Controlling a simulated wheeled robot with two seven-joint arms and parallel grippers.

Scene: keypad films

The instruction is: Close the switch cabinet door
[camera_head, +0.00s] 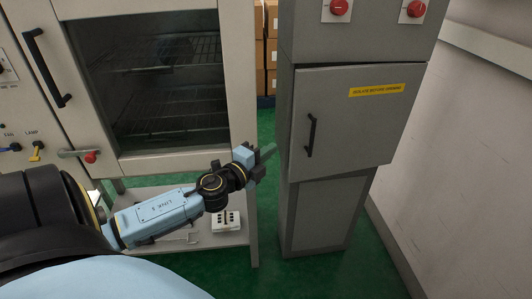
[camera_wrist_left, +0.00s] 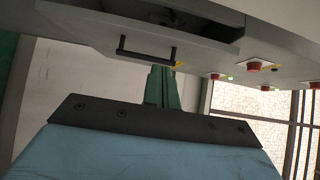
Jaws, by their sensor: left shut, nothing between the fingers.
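The grey switch cabinet (camera_head: 315,215) stands right of centre in the head view. Its door (camera_head: 365,125) has a black bar handle (camera_head: 310,135) on the left and a yellow label (camera_head: 376,91). The door stands slightly ajar, with a dark gap along its top edge. In the left wrist view the door (camera_wrist_left: 90,38) and handle (camera_wrist_left: 146,50) show beyond the fingers, with a dark opening (camera_wrist_left: 180,18) beside the door. My left gripper (camera_head: 267,152) is shut and empty, left of the door and apart from the handle. My right gripper is out of view.
An oven-like cabinet (camera_head: 240,90) with a glass window and black handle (camera_head: 48,68) stands at the left. Below it a shelf holds a white socket block (camera_head: 227,220). Red knobs (camera_head: 339,7) sit above the door. A wall (camera_head: 470,140) is at the right; green floor (camera_head: 267,125) shows between the cabinets.

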